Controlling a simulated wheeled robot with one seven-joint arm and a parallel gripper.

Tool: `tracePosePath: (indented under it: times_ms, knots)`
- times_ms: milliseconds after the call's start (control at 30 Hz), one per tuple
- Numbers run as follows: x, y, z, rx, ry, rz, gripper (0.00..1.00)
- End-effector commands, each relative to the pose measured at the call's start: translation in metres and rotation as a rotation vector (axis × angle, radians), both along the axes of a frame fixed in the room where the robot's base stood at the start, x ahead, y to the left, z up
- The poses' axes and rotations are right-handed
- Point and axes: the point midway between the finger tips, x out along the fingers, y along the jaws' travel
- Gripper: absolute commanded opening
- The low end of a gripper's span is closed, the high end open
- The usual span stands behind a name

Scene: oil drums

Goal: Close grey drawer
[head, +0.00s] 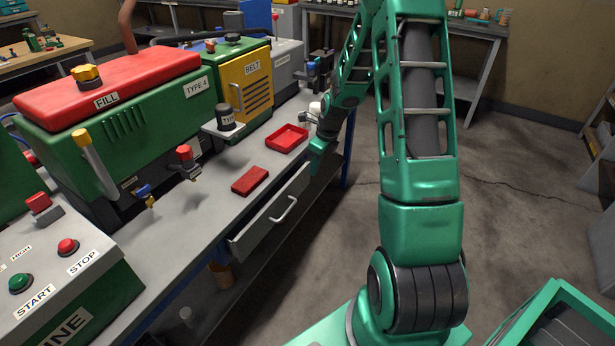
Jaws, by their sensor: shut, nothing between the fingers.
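The grey drawer (258,231) is under the front edge of the workbench, with a pale curved handle (284,210) on its front. Its front sits close to the bench edge. I cannot tell whether it is flush or stands out slightly. My gripper (316,167) is at the far right end of the drawer front, beside the bench edge. It is shut and holds nothing. My green arm reaches down to it from above. Whether the gripper touches the drawer cannot be made out.
A red lid (250,180) and a red tray (287,139) lie on the bench top (205,205). A green and red machine (110,95) and a yellow one (245,80) stand behind them. Open floor (510,210) lies to the right. A green crate (560,310) is at the lower right.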

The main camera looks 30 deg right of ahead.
Motion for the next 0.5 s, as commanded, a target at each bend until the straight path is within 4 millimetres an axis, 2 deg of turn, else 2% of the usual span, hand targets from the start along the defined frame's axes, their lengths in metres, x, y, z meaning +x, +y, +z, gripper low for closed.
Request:
tracePosePath:
  times_ms: [100, 267, 300, 400, 500]
  knots:
    - [-0.004, -0.002, 0.021, -0.002, -0.002, 0.000, 0.00]
    - [-0.008, -0.004, 0.038, 0.000, -0.001, 0.000, 0.00]
    - [-0.009, -0.004, 0.041, 0.000, -0.001, 0.000, 0.02]
    - [-0.010, -0.003, 0.044, -0.003, 0.000, 0.018, 0.26]
    - [-0.011, 0.005, 0.043, -0.020, -0.006, 0.100, 0.28]
